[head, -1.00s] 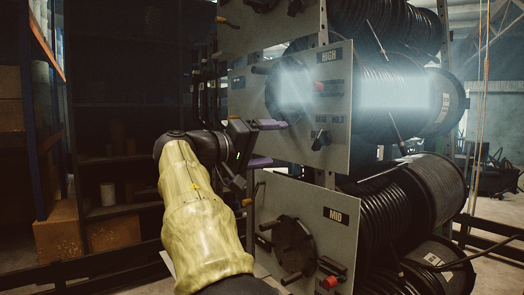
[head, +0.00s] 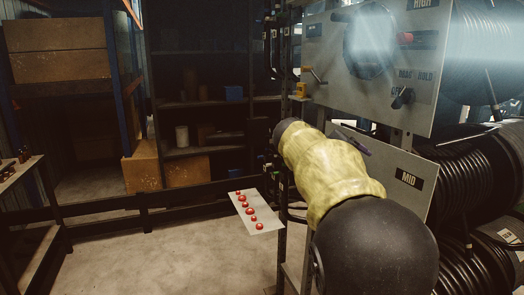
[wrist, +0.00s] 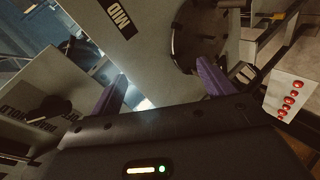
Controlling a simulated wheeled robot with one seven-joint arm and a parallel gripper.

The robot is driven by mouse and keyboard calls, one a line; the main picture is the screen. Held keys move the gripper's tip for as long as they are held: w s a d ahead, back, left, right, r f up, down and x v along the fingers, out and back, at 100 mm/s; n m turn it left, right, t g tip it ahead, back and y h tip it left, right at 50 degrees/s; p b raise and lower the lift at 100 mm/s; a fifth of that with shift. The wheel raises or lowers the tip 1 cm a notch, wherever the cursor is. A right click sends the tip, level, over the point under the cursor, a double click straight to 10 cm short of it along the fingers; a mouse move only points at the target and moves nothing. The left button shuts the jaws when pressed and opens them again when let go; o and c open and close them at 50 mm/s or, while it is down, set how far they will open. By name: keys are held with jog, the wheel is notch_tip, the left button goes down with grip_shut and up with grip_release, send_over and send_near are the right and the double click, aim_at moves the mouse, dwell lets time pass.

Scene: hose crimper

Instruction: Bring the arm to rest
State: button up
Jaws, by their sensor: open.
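My gripper (wrist: 160,98) shows in the wrist view with its two purple fingers spread apart and nothing between them. In the head view only a purple finger shows past my yellow-sleeved arm; the rest of the gripper is hidden behind the arm. The MID panel (head: 386,165) of the hose reel rack is close to the gripper in the head view. In the wrist view the MID panel (wrist: 150,35) lies beyond the fingers, with a dark round hub (wrist: 198,38) on it.
The HIGH panel (head: 420,60) with its drag knob (head: 402,97) stands above. A white plate with several red buttons (head: 249,210) is left of my arm. Shelves with boxes (head: 60,70) stand at the back left. The floor (head: 150,255) in front is clear.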

jog(key=s+a+f+g+y+p, duration=0.1)
jog(key=s+f+y+p, duration=0.2)
jog(key=f, duration=0.5)
jog(key=s+a+f+g+y+p, duration=0.1)
jog(key=s+f+y, duration=0.3)
jog(key=s+f, duration=0.25)
jog(key=s+a+f+m+y+p, duration=0.1)
jog(key=s+a+f, duration=0.1)
jog(key=s+f, duration=0.2)
jog(key=s+a+f+m+g+y+p, duration=0.1)
jog(key=s+f, duration=0.4)
jog(key=s, duration=0.6)
jog(key=shift+s+a+g+y+p, duration=0.3)
jog(key=shift+a+y+p, duration=0.5)
jog(key=shift+a, duration=0.25)
jog(key=shift+f, duration=0.1)
jog(key=shift+c, duration=0.4)
